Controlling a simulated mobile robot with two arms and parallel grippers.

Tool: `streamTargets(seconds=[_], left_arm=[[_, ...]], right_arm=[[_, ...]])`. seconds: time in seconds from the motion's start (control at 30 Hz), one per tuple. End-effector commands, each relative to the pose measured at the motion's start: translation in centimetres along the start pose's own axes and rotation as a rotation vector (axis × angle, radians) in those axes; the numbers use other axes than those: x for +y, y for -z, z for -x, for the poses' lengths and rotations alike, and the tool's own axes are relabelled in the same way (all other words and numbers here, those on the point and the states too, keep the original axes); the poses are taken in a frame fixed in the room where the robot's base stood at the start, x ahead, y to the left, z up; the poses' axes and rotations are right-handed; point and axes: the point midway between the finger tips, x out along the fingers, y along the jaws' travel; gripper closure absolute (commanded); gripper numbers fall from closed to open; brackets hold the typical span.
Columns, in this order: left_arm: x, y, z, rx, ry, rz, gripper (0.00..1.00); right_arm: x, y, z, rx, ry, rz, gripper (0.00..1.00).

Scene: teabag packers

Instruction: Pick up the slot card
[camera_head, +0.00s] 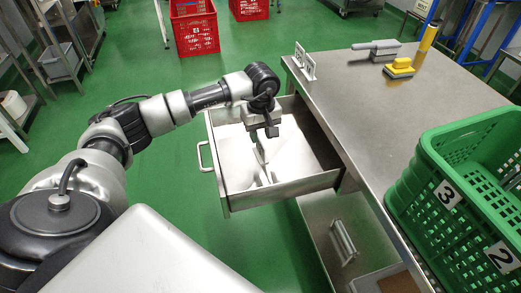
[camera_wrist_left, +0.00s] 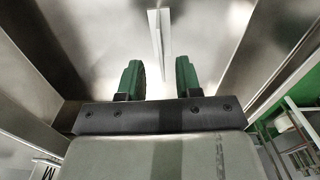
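A thin pale strip, which looks like the slot card (camera_wrist_left: 158,32), shows inside the open metal drawer in the left wrist view, seen nearly edge-on. My left gripper (camera_wrist_left: 158,70) is open, with its two green fingertips apart and the strip ahead of the gap between them. In the head view my left gripper (camera_head: 262,148) points down into the drawer (camera_head: 285,187). The card is hard to tell from the bright drawer floor there, and its contact with the floor is unclear. My right gripper is not in view.
The drawer's walls surround my left gripper. The steel table (camera_head: 375,110) carries a white slotted holder (camera_head: 305,62), a grey-handled tool (camera_head: 377,47), a yellow-topped block (camera_head: 400,67) and a green crate (camera_head: 455,180). Red crates (camera_head: 195,28) stand on the green floor behind.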

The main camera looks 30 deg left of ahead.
Motion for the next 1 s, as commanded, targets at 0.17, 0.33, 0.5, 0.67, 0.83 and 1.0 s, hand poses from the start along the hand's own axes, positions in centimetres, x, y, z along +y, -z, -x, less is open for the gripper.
streamTargets(seconds=[0.17, 0.33, 0.5, 0.67, 0.83, 1.0], left_arm=[[-0.1, -0.1, -1.4, -0.001, 0.0, 0.0, 0.66], [-0.3, -0.3, -3.9, -0.002, 0.002, 0.001, 0.66], [-0.2, -0.2, -5.7, -0.001, -0.002, 0.0, 0.66], [-0.2, -0.2, -5.7, 0.0, -0.003, 0.0, 0.66], [-0.2, -0.2, -5.7, 0.0, -0.003, 0.0, 0.86], [-0.2, -0.2, -5.6, 0.0, -0.002, 0.0, 1.0]], right_arm=[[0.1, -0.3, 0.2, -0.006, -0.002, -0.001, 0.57], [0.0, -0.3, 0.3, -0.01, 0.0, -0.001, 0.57], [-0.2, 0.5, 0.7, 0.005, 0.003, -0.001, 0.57], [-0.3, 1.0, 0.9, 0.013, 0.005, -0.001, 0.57], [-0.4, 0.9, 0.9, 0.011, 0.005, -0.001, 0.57], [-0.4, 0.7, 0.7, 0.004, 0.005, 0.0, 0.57]])
